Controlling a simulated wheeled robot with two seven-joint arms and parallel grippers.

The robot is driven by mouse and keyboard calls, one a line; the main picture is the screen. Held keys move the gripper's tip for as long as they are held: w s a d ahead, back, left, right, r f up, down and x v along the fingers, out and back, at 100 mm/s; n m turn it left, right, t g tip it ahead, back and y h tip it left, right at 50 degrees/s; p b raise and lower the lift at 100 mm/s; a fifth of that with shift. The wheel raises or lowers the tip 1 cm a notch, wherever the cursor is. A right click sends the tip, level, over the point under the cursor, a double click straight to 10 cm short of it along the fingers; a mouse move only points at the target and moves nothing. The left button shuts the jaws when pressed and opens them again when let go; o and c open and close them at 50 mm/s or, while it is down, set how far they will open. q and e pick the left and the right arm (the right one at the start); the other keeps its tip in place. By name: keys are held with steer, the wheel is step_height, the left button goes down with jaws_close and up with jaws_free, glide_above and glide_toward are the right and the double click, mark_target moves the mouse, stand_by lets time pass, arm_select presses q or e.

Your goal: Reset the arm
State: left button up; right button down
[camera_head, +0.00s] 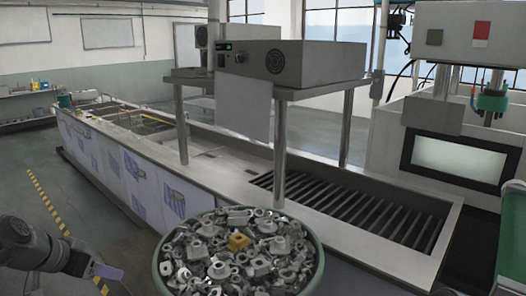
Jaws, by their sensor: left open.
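My left arm comes in at the lower left corner, and its gripper (108,272) shows low in the picture, left of a round green-rimmed basin (321,262). The gripper is open and appears empty, apart from the basin; its fingertips are small and partly hard to make out. My right gripper is not in view.
A long metal ultrasonic tank (205,172) with a slatted bay (365,210) runs behind the basin. A control box (290,60) stands on a raised shelf above it. A machine with a window (455,157) stands at right.

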arm_select(q)
step_height(320, 180, down, 11)
steer(key=w+n+y, duration=0.1)
steer(key=w+n, duration=0.1)
steer(key=n, duration=0.2)
steer(key=s+d+f+n+g, duration=0.15)
steer(key=d+f, duration=0.25)
steer(key=f, duration=0.4)
steer(key=s+d+f+n+t, duration=0.1)
steer(key=s+d+f+n, duration=0.1)
steer(key=d+f, duration=0.45)
steer(key=s+d+f+m+g+h, duration=0.1)
steer(key=s+d+f+g, duration=0.2)
steer(key=s+d+f, duration=0.6)
steer(key=s+d+f+m+g+h, duration=0.1)
steer(key=s+d+f+g, duration=0.2)
steer(key=s+d+f, duration=0.6)
steer(key=s+d, duration=0.1)
steer(key=s, duration=0.6)
steer(key=shift+s+d, duration=0.15)
steer(key=shift+d, duration=0.1)
steer(key=shift+m+g, duration=0.25)
